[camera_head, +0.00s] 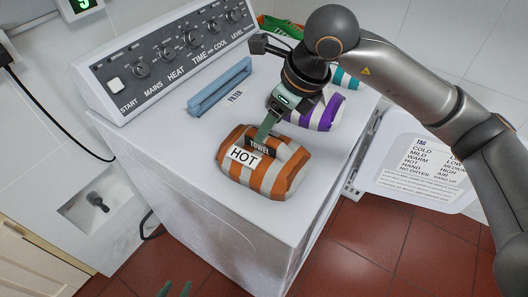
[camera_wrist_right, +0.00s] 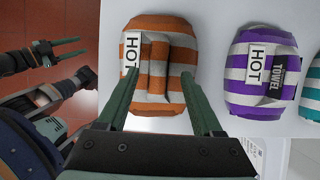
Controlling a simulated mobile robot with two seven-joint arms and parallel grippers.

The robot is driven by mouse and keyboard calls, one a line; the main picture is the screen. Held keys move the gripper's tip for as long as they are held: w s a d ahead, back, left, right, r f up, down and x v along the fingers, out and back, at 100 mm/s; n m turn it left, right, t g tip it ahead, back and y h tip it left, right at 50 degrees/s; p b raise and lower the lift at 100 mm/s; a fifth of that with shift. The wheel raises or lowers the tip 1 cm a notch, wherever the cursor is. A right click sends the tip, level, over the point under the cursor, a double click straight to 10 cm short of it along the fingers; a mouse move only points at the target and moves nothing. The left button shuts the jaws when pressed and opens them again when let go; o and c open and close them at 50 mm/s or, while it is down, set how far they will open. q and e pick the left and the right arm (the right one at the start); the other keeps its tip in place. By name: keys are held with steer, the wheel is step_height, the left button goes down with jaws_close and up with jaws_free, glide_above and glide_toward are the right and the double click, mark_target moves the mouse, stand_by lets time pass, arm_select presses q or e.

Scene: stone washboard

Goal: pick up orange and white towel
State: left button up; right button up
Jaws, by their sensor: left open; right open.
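The orange and white striped towel (camera_head: 265,175) is rolled and lies on the white machine's top, with a HOT label. In the right wrist view the towel (camera_wrist_right: 158,52) lies between the green fingers of my right gripper (camera_wrist_right: 160,78). That gripper is open, and its fingers reach over the towel's near part; I cannot tell if they touch it. In the head view the right gripper (camera_head: 266,130) hides part of the towel. My left gripper (camera_head: 175,289) shows only fingertips at the bottom edge, away from the towel. It shows open in the right wrist view (camera_wrist_right: 70,50).
A blue filter handle (camera_head: 220,86) and the control panel (camera_head: 165,58) stand at the left. An open white door (camera_head: 420,165) hangs at the right.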

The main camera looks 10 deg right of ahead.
mark_target(267, 137)
steer(key=shift+s+x, duration=0.2)
steer(key=shift+x, duration=1.65)
jaws_close()
steer(key=shift+w, duration=0.1)
